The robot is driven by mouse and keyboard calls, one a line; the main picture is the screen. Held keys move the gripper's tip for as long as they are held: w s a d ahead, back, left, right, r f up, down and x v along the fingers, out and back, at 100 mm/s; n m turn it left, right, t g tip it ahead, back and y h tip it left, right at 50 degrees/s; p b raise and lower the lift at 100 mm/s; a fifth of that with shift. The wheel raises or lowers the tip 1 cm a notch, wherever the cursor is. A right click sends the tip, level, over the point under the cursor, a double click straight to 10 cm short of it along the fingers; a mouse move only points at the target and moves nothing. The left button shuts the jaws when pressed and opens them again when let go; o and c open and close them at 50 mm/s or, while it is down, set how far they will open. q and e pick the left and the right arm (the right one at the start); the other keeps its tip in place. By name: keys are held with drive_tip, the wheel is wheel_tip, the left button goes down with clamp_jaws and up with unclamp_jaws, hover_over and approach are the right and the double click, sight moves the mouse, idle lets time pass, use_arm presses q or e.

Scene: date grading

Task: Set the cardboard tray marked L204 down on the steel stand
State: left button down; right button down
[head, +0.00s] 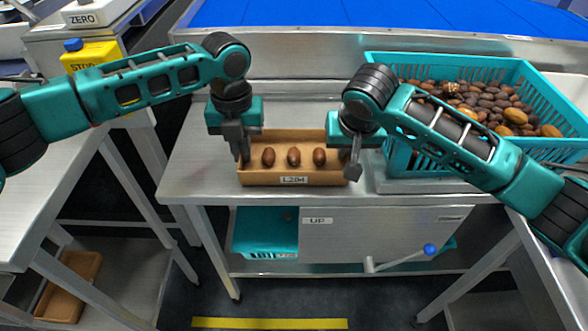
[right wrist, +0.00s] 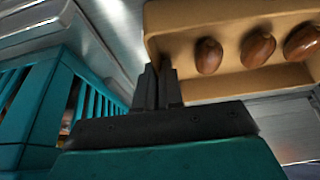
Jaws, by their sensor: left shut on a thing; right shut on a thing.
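The cardboard tray marked L204 (head: 262,179) is at the steel stand (head: 190,165), close to its front edge, with its label facing front. It looks level and holds three brown dates in a row. My left gripper (head: 241,156) is shut on its left end. My right gripper (head: 349,170) is shut on its right end. In the right wrist view the tray (right wrist: 240,86) shows at the upper right, with my right gripper (right wrist: 158,88) at its end wall. I cannot tell whether its underside touches the stand top.
A teal crate (head: 452,58) full of dates stands close on the right. A blue conveyor (head: 400,14) runs behind. A crank with a blue knob (head: 429,249) sticks out below the stand top. Bare steel lies left of the tray. A yellow STOP box (head: 92,54) stands at far left.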

use_arm(q)
drive_tip(key=shift+a+f, duration=0.15)
drive_tip(key=shift+f, duration=0.35)
use_arm(e)
drive_tip(key=shift+d+f, duration=0.15)
drive_tip(key=shift+f, duration=0.35)
use_arm(q)
drive_tip(key=c, duration=1.3)
unclamp_jaws()
drive_tip(key=shift+r, duration=0.1)
use_arm(e)
drive_tip(key=c, duration=1.3)
unclamp_jaws()
drive_tip(key=shift+r, duration=0.1)
drive_tip(key=shift+r, duration=0.2)
use_arm(q)
wheel_tip(320, 180, up, 12)
drive_tip(key=shift+f, duration=0.1)
use_arm(e)
drive_tip(key=v, duration=1.1)
drive_tip(key=shift+s+r, duration=0.25)
